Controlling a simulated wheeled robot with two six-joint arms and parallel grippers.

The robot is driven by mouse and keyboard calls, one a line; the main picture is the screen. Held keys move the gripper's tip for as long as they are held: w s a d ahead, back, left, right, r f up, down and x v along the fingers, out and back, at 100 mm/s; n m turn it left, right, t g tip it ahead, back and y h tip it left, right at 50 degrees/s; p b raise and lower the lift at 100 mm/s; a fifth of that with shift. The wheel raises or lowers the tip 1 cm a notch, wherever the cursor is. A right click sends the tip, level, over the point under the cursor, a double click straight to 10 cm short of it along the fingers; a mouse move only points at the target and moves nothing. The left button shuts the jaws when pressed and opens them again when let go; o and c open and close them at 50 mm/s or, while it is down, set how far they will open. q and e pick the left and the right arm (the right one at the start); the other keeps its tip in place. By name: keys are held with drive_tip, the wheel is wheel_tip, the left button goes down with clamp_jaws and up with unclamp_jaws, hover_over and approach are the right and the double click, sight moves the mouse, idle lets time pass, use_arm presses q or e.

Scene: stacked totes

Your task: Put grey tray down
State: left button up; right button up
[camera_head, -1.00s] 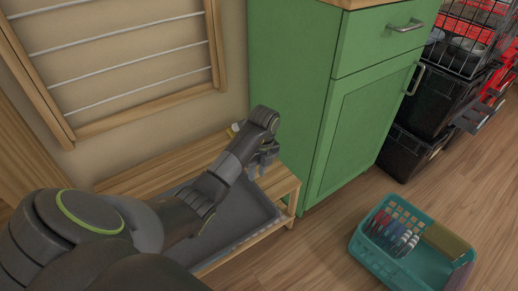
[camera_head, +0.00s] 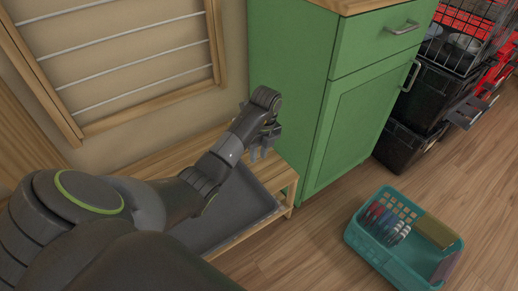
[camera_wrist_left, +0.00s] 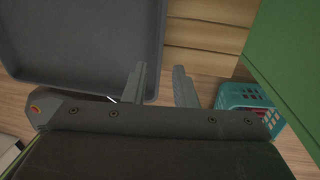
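The grey tray (camera_head: 235,212) is a shallow rectangular tray lying on the low wooden bench (camera_head: 286,183) against the wall. My left arm crosses over it and hides part of it. My left gripper (camera_head: 262,153) is above the tray's far right end. In the left wrist view my left gripper (camera_wrist_left: 160,82) has its two fingers apart with nothing clamped between them. The grey tray (camera_wrist_left: 85,45) fills the upper left there, and its edge passes between the fingers in the picture. I cannot tell the height gap. My right gripper is not seen.
A green cabinet (camera_head: 340,140) stands close to the right of the bench. A teal basket (camera_head: 372,251) with dishes sits on the floor, also in the left wrist view (camera_wrist_left: 240,96). Black crates (camera_head: 398,147) stand at the right. Floor between bench and basket is clear.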

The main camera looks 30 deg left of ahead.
use_arm(q)
drive_tip(key=s+d+m+t+h, duration=0.2)
drive_tip(key=d+m+t+h, duration=0.15)
drive_tip(key=d+h, duration=0.6)
drive_tip(key=s+d+r+m+t+h, duration=0.35)
drive_tip(key=d+r+h, duration=0.25)
drive_tip(key=d+r, duration=0.5)
drive_tip(key=s+a+r+n+t+h, duration=0.35)
drive_tip(key=s+r+n+t, duration=0.3)
drive_tip(key=r+t, duration=0.4)
drive_tip(key=s+a+r+n+t+y, duration=0.2)
drive_tip(key=a+n+y, duration=0.4)
drive_tip(key=n+y, duration=0.3)
drive_tip(key=s+a+r+n+t+y, duration=0.2)
drive_tip(key=s+a+n+t+y, duration=0.3)
drive_tip(key=n+y, duration=0.5)
drive_tip(key=shift+a+r+n+y, duration=0.3)
drive_tip(key=shift+a+r+n, duration=0.15)
drive_tip(key=shift+n, duration=1.2)
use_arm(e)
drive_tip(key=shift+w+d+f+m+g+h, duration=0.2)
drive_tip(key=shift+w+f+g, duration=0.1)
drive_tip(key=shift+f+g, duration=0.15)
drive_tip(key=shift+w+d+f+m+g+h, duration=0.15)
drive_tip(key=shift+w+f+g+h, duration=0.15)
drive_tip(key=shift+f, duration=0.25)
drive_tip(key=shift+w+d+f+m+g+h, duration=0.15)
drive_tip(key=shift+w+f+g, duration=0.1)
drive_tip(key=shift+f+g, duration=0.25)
